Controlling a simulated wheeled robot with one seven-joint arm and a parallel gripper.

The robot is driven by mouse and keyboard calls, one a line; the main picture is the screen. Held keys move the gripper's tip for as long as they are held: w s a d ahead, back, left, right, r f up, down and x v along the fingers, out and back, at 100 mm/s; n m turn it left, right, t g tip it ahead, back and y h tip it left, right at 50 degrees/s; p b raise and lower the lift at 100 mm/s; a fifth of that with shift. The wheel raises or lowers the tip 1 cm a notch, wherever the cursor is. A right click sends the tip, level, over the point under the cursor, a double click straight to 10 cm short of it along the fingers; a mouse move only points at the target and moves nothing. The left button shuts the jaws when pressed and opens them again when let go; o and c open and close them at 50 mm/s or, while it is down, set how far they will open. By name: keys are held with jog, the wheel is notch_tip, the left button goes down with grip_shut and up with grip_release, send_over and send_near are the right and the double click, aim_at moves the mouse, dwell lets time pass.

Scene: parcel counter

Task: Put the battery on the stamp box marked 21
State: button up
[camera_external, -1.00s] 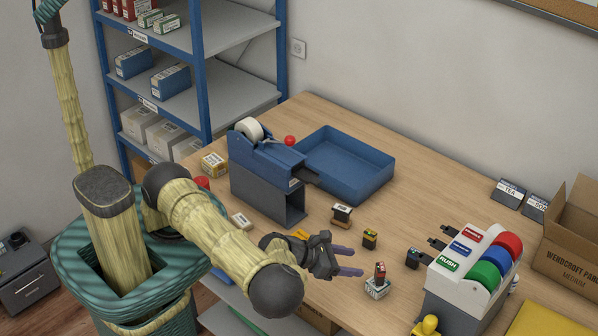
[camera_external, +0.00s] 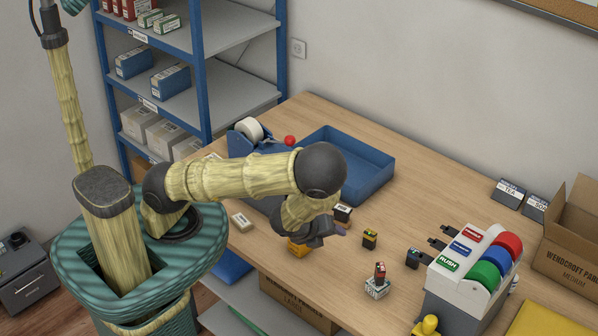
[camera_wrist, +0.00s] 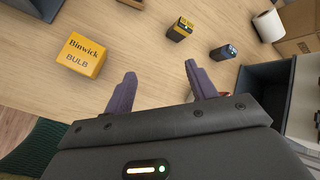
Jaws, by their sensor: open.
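A small black block with a yellow top (camera_external: 370,239), which looks like a battery, stands on the table right of my gripper. It also shows at the top of the wrist view (camera_wrist: 181,30). A dark block with some blue (camera_external: 413,258) lies farther right, also in the wrist view (camera_wrist: 224,52). I cannot tell for sure which is the battery. A small whitish box (camera_external: 376,291) with a red-and-black piece on top stands nearer the front edge; I cannot read its marking. My gripper (camera_wrist: 160,84) is open and empty above the table, next to an orange bulb box (camera_wrist: 80,54).
A wood-and-black stamp-like piece (camera_external: 342,215) stands near my gripper. A blue tray (camera_external: 375,180) is behind. A dispenser with coloured rolls (camera_external: 468,275) and a cardboard box (camera_external: 570,255) stand right. Bare table lies around the small blocks.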

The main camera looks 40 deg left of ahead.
jog(key=s+a+r+n+g, duration=0.2)
jog(key=a+r+n+g, duration=0.1)
jog(key=a+r+n, duration=0.6)
jog(key=s+a+r+n+g, duration=0.2)
jog(key=a+r+n, duration=0.8)
jog(key=n, duration=0.8)
jog(key=shift+s+a+r+g+y, duration=0.15)
jog(key=shift+r+g+y, duration=0.15)
jog(key=shift+r+g, duration=0.35)
